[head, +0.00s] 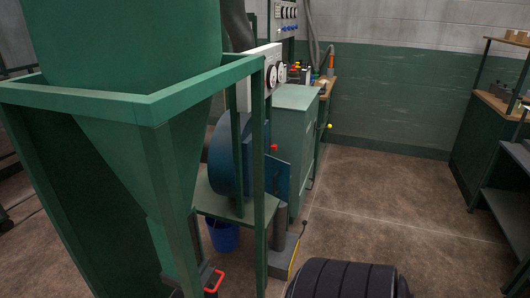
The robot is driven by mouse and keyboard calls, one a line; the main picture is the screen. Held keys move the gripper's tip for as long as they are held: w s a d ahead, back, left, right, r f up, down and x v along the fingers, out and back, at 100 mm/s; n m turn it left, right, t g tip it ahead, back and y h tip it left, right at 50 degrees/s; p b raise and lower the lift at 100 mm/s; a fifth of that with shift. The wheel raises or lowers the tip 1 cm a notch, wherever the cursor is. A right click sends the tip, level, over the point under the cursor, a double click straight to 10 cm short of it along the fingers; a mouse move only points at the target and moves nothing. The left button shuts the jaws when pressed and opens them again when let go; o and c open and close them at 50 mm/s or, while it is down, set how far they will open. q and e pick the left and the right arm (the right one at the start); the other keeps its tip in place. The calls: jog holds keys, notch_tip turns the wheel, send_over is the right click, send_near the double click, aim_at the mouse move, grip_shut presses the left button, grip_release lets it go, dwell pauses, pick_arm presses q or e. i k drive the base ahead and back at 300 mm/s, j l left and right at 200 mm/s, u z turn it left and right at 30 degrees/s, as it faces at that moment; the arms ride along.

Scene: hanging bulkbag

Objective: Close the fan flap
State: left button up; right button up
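The blue fan (226,158) has a round housing and stands on a green shelf behind the green hopper frame. A flat blue plate, which looks like the fan flap (279,180), is at the fan's right side, partly behind a green frame post. It seems to stand out at an angle from the housing, but the post hides part of it and I cannot tell how far open it is. A small red knob (274,147) shows just above it. Neither of my grippers is in view.
The green hopper (130,130) and its frame (150,105) fill the left. A green cabinet (297,130) stands behind the fan. A blue bucket (223,236) is under the shelf. A black ribbed object (345,280), unclear what, is at the bottom. Floor at centre right is clear.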

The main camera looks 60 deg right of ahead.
aim_at(267, 178)
jog(key=z, duration=1.95)
